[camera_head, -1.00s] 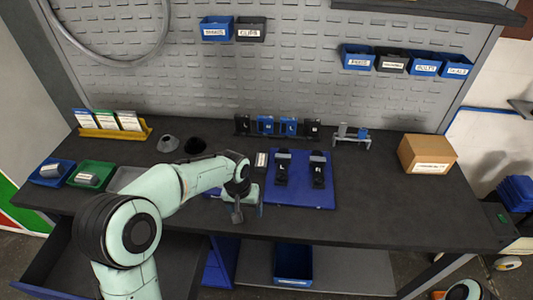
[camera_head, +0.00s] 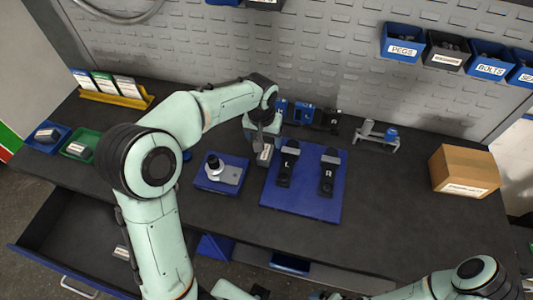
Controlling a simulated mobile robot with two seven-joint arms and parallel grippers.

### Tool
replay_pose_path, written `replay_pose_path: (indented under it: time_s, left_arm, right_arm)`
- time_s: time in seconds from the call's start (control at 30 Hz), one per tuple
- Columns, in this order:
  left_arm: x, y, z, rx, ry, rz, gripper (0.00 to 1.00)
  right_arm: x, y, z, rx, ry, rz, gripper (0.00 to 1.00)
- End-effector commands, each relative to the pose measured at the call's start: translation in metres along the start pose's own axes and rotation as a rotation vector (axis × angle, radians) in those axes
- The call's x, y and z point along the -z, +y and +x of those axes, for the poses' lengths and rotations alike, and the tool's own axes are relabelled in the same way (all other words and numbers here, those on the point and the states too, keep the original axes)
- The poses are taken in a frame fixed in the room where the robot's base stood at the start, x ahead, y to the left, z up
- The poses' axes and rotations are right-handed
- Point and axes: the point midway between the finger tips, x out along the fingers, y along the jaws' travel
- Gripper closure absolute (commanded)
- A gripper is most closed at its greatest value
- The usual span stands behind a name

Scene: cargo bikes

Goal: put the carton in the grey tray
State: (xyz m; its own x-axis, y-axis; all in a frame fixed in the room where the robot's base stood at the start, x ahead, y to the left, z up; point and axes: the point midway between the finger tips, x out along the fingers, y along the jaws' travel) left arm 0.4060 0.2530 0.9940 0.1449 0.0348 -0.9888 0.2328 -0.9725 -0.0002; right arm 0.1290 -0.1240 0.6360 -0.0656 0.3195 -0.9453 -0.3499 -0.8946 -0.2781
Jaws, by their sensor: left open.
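A small grey carton (camera_head: 265,155) with a pale label stands on the dark bench, left of the blue board. My left gripper (camera_head: 262,142) is open and pointing down right at the carton, its fingers overlapping the carton's top in the picture. Whether they touch it I cannot tell. The grey tray is hidden behind my left arm, right of the green tray. My right arm crosses the bottom right corner; its fingers do not show.
A blue tray (camera_head: 38,143) and green tray (camera_head: 72,154) hold small boxes at the left. A blue board (camera_head: 300,203) carries black holders marked L and R. A blue plate (camera_head: 208,184) holds a metal fixture. A brown box (camera_head: 465,170) sits far right. A drawer (camera_head: 60,225) is open.

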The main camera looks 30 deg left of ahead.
Motion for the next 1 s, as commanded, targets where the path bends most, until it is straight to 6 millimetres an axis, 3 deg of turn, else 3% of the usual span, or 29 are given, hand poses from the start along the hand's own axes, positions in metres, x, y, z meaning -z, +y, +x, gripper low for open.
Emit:
replay_pose_path:
  time_s: [0.1, 0.33, 0.6, 0.9, 0.93, 1.0]
  left_arm:
    - [0.000, 0.000, 0.019, 0.001, -0.003, 0.000, 0.22]
    - [0.000, 0.000, 0.035, 0.001, -0.001, 0.001, 0.22]
    - [-0.002, 0.000, 0.073, 0.000, -0.001, 0.000, 0.22]
    - [-0.001, 0.000, 0.080, -0.001, 0.002, 0.000, 0.22]
    - [-0.001, 0.000, 0.080, -0.001, 0.002, 0.000, 0.26]
    - [-0.001, 0.000, 0.080, -0.001, 0.002, 0.000, 0.48]
  right_arm:
    - [-0.001, 0.001, 0.002, 0.000, -0.001, 0.000, 0.00]
    - [0.000, 0.001, 0.001, 0.000, 0.000, 0.000, 0.00]
    - [0.001, -0.001, -0.001, 0.000, 0.001, -0.001, 0.00]
    - [0.001, -0.001, -0.001, 0.000, 0.001, -0.001, 0.00]
    - [0.001, -0.001, -0.001, 0.000, 0.001, -0.001, 0.00]
    - [0.001, -0.001, -0.001, 0.000, 0.001, -0.001, 0.00]
